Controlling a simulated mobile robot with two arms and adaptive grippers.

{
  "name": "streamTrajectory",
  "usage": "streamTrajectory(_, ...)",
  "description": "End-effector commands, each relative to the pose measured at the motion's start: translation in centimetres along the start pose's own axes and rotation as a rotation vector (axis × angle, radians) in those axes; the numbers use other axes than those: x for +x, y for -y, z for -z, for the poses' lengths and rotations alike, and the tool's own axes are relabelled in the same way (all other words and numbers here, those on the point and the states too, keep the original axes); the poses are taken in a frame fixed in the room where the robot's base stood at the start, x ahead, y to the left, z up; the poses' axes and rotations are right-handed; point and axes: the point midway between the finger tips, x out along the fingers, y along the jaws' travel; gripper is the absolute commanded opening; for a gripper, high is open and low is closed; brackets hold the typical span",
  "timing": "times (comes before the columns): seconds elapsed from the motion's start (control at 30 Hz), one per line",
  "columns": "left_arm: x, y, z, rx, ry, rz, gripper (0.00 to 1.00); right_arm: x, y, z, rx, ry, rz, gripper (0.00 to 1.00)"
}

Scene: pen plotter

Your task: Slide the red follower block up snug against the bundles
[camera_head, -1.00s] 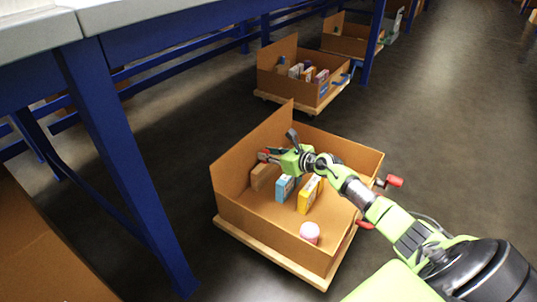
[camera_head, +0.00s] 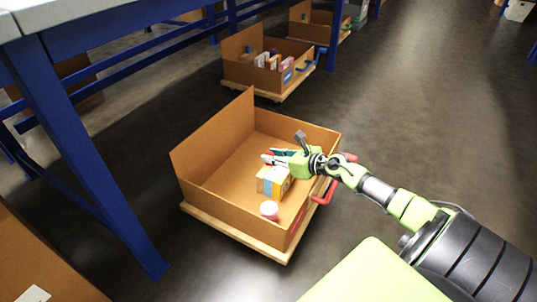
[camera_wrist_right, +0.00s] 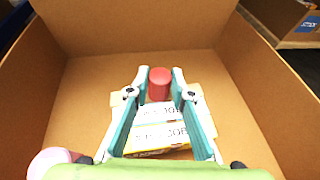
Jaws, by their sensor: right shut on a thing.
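A red cylinder, like a knob (camera_wrist_right: 159,84), stands between the fingertips of my right gripper (camera_wrist_right: 158,80), which is shut on it. The gripper also shows inside the cardboard box in the head view (camera_head: 268,158). Under the red knob, a tan block (camera_wrist_right: 195,92) shows partly between and beside the fingers. Two printed cartons (camera_wrist_right: 160,112) lie right beside it on the near side, close together; in the head view they are a blue one (camera_head: 264,183) and a yellow one (camera_head: 281,187). The fingers hide any small gap. My left gripper is not in view.
The open cardboard box (camera_head: 185,160) has a high back-left wall and stands on a wooden dolly (camera_head: 270,254). A pink cylinder (camera_head: 269,210) stands in its front corner. A red handle (camera_head: 324,194) sits outside the right wall. The left part of the floor inside is bare.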

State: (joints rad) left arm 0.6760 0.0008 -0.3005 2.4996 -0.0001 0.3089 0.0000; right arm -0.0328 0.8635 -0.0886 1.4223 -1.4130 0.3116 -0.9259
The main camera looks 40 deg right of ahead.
Motion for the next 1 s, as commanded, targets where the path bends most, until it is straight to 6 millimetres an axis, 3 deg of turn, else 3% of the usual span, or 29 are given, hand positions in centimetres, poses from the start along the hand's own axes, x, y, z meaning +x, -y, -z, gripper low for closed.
streamTrajectory(0.37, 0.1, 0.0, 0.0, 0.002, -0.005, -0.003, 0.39, -0.1, 0.0, 0.0, 0.0, 0.001, 0.0, 0.0)
streamTrajectory(0.4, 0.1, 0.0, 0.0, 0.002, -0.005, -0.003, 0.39, -0.1, 0.0, 0.0, 0.0, 0.001, 0.0, 0.29)
streamTrajectory(0.47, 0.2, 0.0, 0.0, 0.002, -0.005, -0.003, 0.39, -0.1, 0.0, 0.0, 0.0, 0.001, 0.0, 0.38)
streamTrajectory(0.8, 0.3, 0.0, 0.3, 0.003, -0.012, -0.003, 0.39, -0.2, 0.0, 0.0, 0.0, 0.001, 0.0, 0.38)
streamTrajectory(1.0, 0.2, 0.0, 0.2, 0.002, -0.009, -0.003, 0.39, -1.7, 0.1, 0.1, -0.002, -0.002, 0.0, 0.38)
